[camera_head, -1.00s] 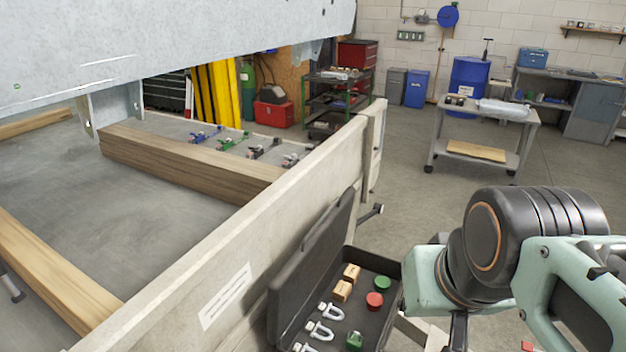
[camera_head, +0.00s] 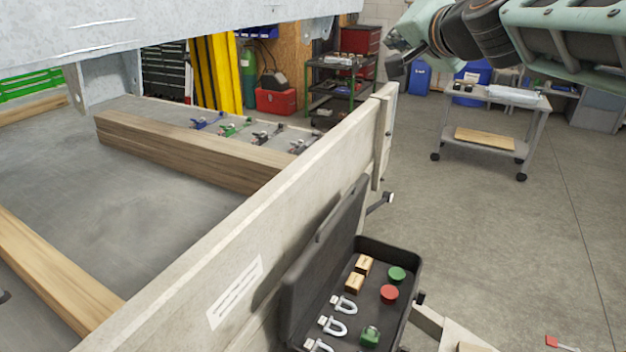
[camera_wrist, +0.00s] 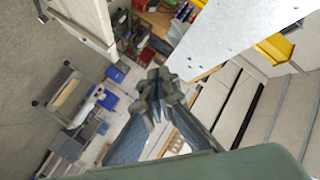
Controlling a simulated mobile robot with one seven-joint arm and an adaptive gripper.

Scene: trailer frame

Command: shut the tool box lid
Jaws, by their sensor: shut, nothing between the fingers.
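The black tool box (camera_head: 412,290) is open at the lower middle of the head view, beside the trailer's side wall. Its lid (camera_head: 322,258) stands up, tilted toward that wall. Inside are several metal shackles, two small wooden blocks, a red and a green round piece, and a green item. The bottom of the box is cut off by the picture edge. My gripper (camera_head: 394,64) is high at the upper right, well above and apart from the box. In the wrist view my gripper (camera_wrist: 156,92) is shut and empty; the tool box cannot be made out there.
The trailer's side wall (camera_head: 225,255) runs diagonally beside the lid, with a post at its far end. A galvanized beam (camera_head: 180,22) crosses the upper left. A grey cart (camera_head: 490,140) stands at the back right. The floor right of the box is mostly clear.

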